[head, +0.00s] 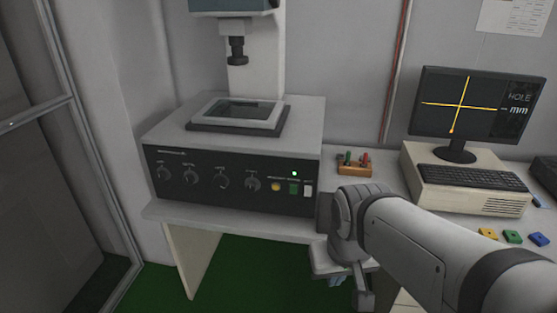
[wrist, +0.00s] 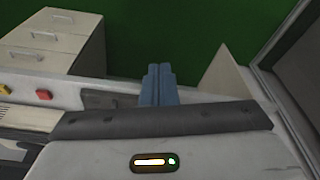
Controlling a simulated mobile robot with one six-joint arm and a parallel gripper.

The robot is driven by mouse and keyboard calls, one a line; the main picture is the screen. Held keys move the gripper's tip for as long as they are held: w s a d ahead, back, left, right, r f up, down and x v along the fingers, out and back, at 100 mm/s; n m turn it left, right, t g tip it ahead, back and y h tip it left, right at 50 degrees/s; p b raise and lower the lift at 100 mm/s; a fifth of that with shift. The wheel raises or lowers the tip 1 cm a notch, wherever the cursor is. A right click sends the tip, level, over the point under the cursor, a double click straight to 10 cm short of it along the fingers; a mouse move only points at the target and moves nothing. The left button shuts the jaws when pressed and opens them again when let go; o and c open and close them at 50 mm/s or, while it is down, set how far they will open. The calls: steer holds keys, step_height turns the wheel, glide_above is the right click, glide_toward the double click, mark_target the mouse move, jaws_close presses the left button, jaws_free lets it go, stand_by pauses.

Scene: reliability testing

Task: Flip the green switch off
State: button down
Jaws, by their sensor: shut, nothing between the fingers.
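The green switch (head: 293,188) is a small rocker on the dark front panel of a bench instrument (head: 235,180) in the head view. It sits between a yellow round button (head: 276,187) and a white rocker (head: 308,190). A green light (head: 294,173) is lit just above it. Which way the switch is tipped is too small to tell. My gripper (head: 338,281) hangs below and right of the panel, apart from the switch, partly hidden by my arm. The wrist view shows its blue fingers (wrist: 158,85) shut and empty; the green switch does not show there.
Several knobs line the panel's left part. A wooden rack (head: 354,170) and a monitor (head: 475,105) stand to the right. Small coloured blocks (head: 512,237) lie on the desk. A drawer cabinet (wrist: 52,42) shows in the wrist view. Room in front of the panel's left part is clear.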

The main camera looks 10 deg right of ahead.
steer(key=shift+w+a, duration=0.1)
steer(key=shift+w, duration=0.1)
steer(key=shift+r, duration=0.1)
steer(key=w+d+f+n+t+b, duration=0.2)
steer(key=w+f+n+b, duration=0.1)
steer(key=w, duration=0.3)
steer(key=w+d+f+n+t+h+b, duration=0.1)
steer(key=w+d+f+n+t+b, duration=0.15)
steer(key=w, duration=0.35)
steer(key=w+d+f+n+t+b, duration=0.2)
steer(key=w+n+t+b, duration=0.1)
steer(key=w, duration=0.4)
steer(key=w+a+f+n+t+y+b, duration=0.1)
steer(key=w+f+n+t+y+b, duration=0.2)
steer(key=n, duration=0.5)
steer(key=w+a+f+n+t+y+b, duration=0.1)
steer(key=w+f+n+t+y+b, duration=0.1)
steer(key=n+y, duration=0.5)
steer(key=w+n+t+b, duration=0.1)
steer(key=b, duration=0.1)
steer(key=shift+a+f+t+b, duration=0.3)
steer(key=shift+f+t+b, duration=0.05)
steer(key=shift+f+b, duration=0.05)
